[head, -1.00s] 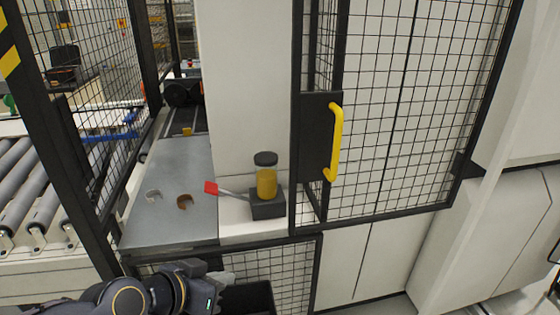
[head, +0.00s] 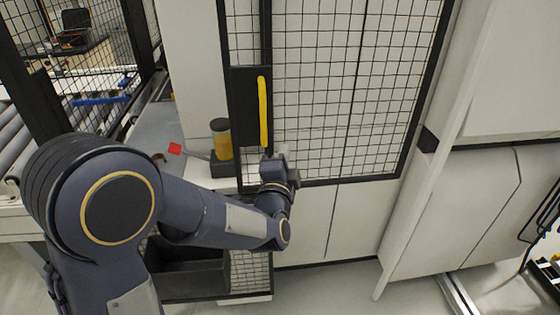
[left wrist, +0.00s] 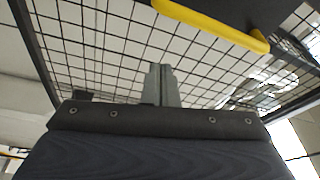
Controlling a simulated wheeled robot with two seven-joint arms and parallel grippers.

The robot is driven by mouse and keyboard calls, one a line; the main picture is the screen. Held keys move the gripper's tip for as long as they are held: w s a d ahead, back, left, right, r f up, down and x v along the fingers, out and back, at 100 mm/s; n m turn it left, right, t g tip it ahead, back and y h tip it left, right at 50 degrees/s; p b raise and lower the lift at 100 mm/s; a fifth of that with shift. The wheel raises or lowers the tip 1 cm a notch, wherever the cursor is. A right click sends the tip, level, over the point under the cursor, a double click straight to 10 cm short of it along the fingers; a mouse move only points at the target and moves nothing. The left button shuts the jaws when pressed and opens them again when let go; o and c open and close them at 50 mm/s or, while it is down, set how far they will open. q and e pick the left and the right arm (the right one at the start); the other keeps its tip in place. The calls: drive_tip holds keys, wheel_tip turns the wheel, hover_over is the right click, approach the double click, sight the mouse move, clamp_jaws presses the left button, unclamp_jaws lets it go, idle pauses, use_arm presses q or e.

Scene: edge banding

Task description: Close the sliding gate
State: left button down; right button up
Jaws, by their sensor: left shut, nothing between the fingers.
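The sliding gate (head: 335,95) is a black-framed mesh panel standing to the right of an opening, so the gap on its left is uncovered. Its yellow bar handle (head: 264,112) is upright on a black plate near the gate's left edge. The handle also crosses the top of the left wrist view (left wrist: 210,24). My left gripper (head: 283,152) is just below and right of the handle's lower end, in front of the mesh. In the left wrist view its fingers (left wrist: 161,84) are together and empty, apart from the handle. My right gripper is not in view.
Left of the gate, a yellow jar (head: 222,142) stands on a dark block, near a red-tipped tool (head: 175,149) on the grey counter (head: 152,122). A dark bin (head: 190,278) is below. White panels (head: 440,220) flank the gate's right.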

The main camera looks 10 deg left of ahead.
use_arm(q)
drive_tip(key=w+a, duration=0.1)
drive_tip(key=w+a+p, duration=0.2)
drive_tip(key=a, duration=0.1)
drive_tip(key=shift+w+f, duration=0.25)
drive_tip(key=shift+f, duration=0.05)
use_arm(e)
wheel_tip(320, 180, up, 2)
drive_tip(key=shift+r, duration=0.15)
